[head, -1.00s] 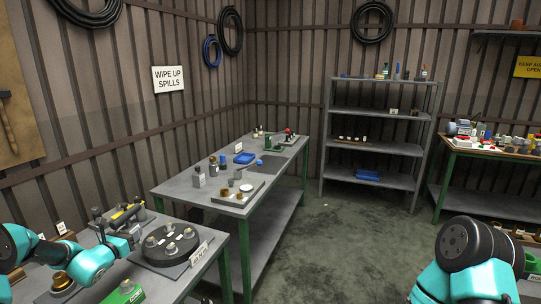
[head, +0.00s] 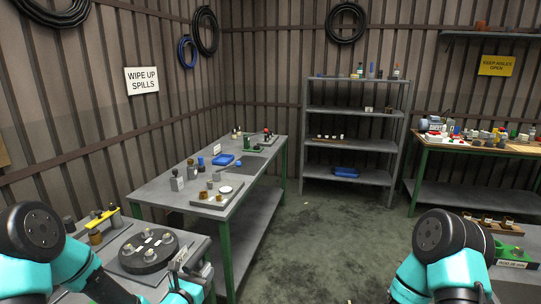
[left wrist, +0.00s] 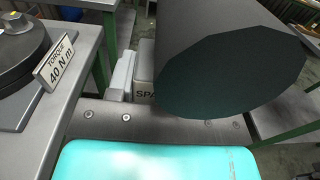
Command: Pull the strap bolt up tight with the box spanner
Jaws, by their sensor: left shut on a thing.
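My left gripper (head: 190,270) is over the front right edge of the near bench, just right of the black disc, and is shut. In the left wrist view a thick dark cylinder (left wrist: 235,75) stands in front of it with its flat end towards the camera. It looks like the held box spanner, but the jaws' contact is hidden. The black round disc (head: 148,250) carries several upright metal pieces. A torque sign (left wrist: 58,62) reading 40 N m stands beside it. I cannot pick out the strap bolt. My right arm shows at lower right, its gripper out of view.
The second bench (head: 150,191) holds a tray, small parts and blue items. A shelf rack (head: 350,148) and a cluttered bench (head: 470,150) stand farther back. A green fixture (head: 515,254) is at right. The floor between is clear.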

